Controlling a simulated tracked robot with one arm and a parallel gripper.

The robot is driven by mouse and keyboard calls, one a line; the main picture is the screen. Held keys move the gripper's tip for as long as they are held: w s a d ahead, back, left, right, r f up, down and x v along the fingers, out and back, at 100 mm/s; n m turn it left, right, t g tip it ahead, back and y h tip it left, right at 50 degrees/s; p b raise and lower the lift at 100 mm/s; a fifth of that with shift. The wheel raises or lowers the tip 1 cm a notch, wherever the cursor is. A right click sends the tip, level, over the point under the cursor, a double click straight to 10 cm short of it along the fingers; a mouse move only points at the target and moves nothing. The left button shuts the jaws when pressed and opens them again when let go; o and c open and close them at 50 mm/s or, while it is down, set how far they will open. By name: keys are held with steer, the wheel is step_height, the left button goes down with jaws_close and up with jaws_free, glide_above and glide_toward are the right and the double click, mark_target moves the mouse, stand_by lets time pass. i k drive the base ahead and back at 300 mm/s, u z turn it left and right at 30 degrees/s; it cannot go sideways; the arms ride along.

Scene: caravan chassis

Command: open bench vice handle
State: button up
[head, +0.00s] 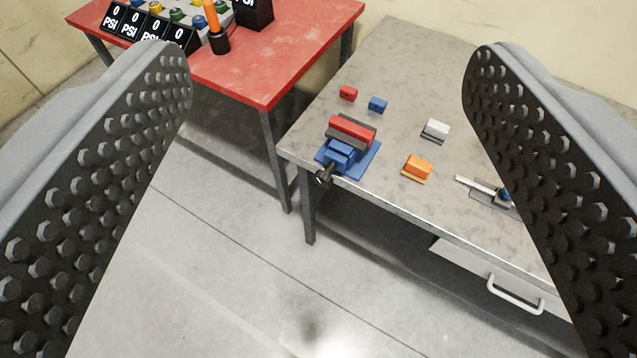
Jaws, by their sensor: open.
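The bench vice (345,150) is blue and red with dark jaws. It sits at the near left corner of the grey workbench (400,70). Its dark handle (324,174) sticks out at the front, just past the bench edge; it looks small and its exact angle is hard to tell. My gripper (325,75) is open and empty, with one studded finger on each side of the picture. The vice shows between the fingers, farther away, and nothing touches it.
A red table (270,70) with PSI gauges (150,30) and an orange-handled item (213,22) stands at the upper left. Small blocks, an orange one (417,166) among them, lie on the bench. A drawer handle (515,294) juts out below. The floor in front is clear.

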mark_target(324, 178)
steer(key=u, duration=1.5)
steer(key=k, duration=1.3)
steer(key=z, duration=0.3)
steer(key=i, duration=1)
steer(key=u, duration=0.05)
